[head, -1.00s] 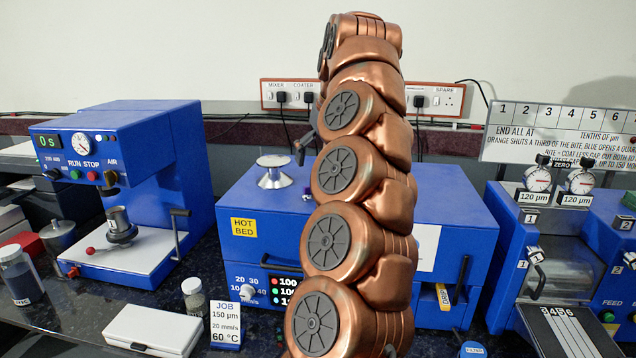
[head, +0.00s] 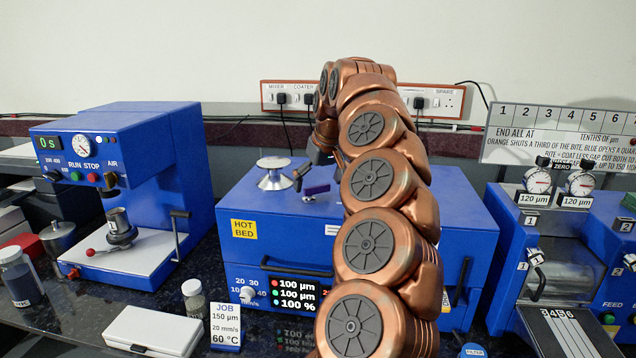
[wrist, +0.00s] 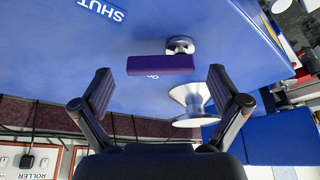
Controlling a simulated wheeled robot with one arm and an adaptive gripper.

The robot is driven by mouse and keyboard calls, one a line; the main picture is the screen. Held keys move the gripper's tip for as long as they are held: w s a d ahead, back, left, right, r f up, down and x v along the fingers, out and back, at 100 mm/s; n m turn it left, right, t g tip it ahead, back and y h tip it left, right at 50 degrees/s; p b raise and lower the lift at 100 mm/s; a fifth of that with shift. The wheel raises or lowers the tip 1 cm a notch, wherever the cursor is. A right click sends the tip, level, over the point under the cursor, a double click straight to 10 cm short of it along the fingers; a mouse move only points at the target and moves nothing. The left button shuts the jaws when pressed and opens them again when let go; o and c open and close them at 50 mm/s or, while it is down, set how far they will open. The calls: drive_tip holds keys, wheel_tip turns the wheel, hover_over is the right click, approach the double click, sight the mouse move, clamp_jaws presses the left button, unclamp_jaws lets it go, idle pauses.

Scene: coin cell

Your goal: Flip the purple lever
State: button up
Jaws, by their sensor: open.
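The purple lever (head: 317,189) is a short bar on a small silver pivot (head: 308,198), on top of the blue hot bed machine (head: 262,205). In the wrist view the lever (wrist: 160,65) lies across the picture in front of my gripper (wrist: 162,88), roughly centred between its two dark fingers. The fingers stand wide apart with nothing between them, and I see no contact with the lever. In the head view my gripper (head: 308,170) is just above and behind the lever, partly hidden by my arm.
A silver flared knob (head: 274,174) stands left of the lever and is close to one finger in the wrist view (wrist: 190,100). A "SHUT" label (wrist: 101,9) is on the blue top. Sockets (head: 290,96) line the wall behind. My arm hides the machine's right part.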

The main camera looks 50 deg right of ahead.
drive_tip(key=shift+f, duration=0.15)
drive_tip(key=shift+c, duration=0.2)
drive_tip(key=c, duration=1.1)
